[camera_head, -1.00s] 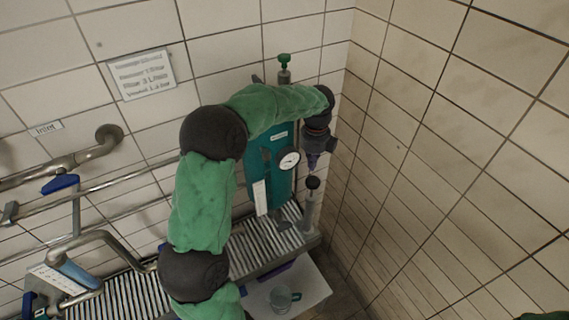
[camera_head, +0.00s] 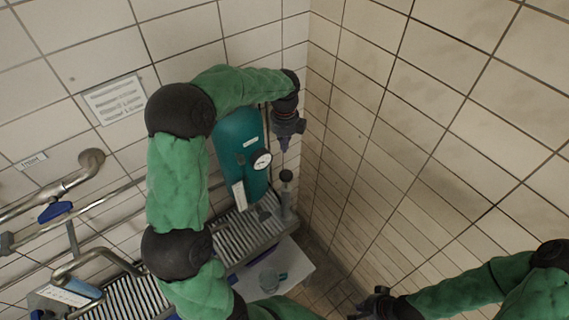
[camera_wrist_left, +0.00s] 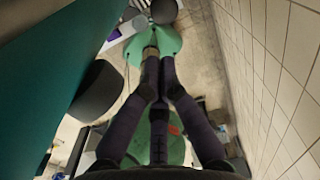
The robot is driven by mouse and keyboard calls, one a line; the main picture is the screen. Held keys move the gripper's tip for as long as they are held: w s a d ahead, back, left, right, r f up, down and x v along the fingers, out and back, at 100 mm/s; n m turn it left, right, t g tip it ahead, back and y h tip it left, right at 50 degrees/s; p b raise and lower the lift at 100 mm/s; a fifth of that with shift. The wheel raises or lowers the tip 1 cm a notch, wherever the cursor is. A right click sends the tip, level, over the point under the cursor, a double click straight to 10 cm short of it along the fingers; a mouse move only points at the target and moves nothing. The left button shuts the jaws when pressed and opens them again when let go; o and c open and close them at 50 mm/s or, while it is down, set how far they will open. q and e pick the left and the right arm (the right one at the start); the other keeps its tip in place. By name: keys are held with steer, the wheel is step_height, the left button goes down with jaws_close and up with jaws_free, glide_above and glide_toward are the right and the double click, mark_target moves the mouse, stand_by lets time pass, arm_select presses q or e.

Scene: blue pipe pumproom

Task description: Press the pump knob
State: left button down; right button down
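The pump knob (camera_head: 286,175) is a black ball on top of a grey upright cylinder, right of the teal pump body (camera_head: 238,135) in the head view. My left gripper (camera_head: 284,147) points down above the knob, with a visible gap between them. Its fingers converge to a narrow tip and hold nothing. In the left wrist view the fingertips (camera_wrist_left: 159,62) are close together; I cannot clearly pick out the knob there. My right gripper (camera_head: 372,303) is at the bottom of the head view, far from the pump; its finger state is unclear.
A round gauge (camera_head: 262,159) faces out from the pump body. A ribbed metal grate (camera_head: 232,232) runs below it. Pipes (camera_head: 65,190) are at left. A tiled wall (camera_head: 400,140) is close on the right.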

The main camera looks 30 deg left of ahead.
mark_target(285, 176)
stand_by(0.4)
arm_select(q)
step_height(285, 176, down, 14)
steer(key=shift+p, duration=0.7)
step_height(285, 176, down, 6)
steer(key=b, duration=0.3)
steer(key=shift+f+b, duration=0.1)
steer(key=shift+b, duration=0.3)
steer(key=shift+s+d, duration=0.1)
steer(key=shift+s, duration=0.05)
steer(key=shift+r, duration=0.45)
step_height(285, 176, up, 12)
steer(key=shift+f, duration=0.25)
